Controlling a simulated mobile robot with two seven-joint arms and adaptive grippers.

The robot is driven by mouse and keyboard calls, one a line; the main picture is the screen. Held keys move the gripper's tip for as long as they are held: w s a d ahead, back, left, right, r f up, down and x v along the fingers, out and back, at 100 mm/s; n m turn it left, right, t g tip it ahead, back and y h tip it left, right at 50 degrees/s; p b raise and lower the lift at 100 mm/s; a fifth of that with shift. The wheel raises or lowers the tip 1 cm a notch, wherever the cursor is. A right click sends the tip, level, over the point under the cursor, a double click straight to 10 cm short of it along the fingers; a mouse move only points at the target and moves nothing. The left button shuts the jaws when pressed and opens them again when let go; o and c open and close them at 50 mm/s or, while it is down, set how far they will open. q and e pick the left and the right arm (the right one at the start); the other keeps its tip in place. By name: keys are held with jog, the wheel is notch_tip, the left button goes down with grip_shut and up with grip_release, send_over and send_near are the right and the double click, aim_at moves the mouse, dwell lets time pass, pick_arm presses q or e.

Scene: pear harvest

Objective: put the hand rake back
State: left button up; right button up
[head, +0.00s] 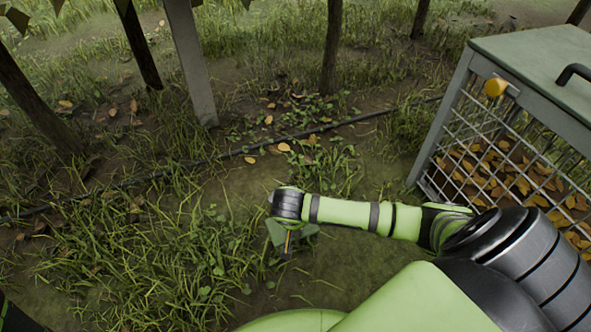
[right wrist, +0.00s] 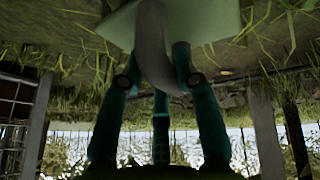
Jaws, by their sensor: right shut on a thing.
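My right arm reaches in from the right in the head view. Its gripper (head: 287,246) points down over bare, grassy ground. In the right wrist view the teal fingers of the right gripper (right wrist: 154,60) are shut on a pale curved piece (right wrist: 153,25). A flat pale green plate (right wrist: 205,22) sits by it. I take these to be the hand rake; its tines cannot be made out. In the head view a dark green flat part (head: 304,230) and a thin orange part show at the gripper. My left gripper is not in view.
Dark posts (head: 332,45) and a pale post (head: 190,62) stand at the back. A dark hose (head: 330,127) crosses the ground.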

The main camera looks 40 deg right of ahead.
aim_at(278, 234)
notch_tip(278, 234, down, 4)
jog(key=b, duration=0.3)
jog(key=shift+b, duration=0.35)
jog(key=o, duration=1.1)
jog(key=shift+f, duration=0.1)
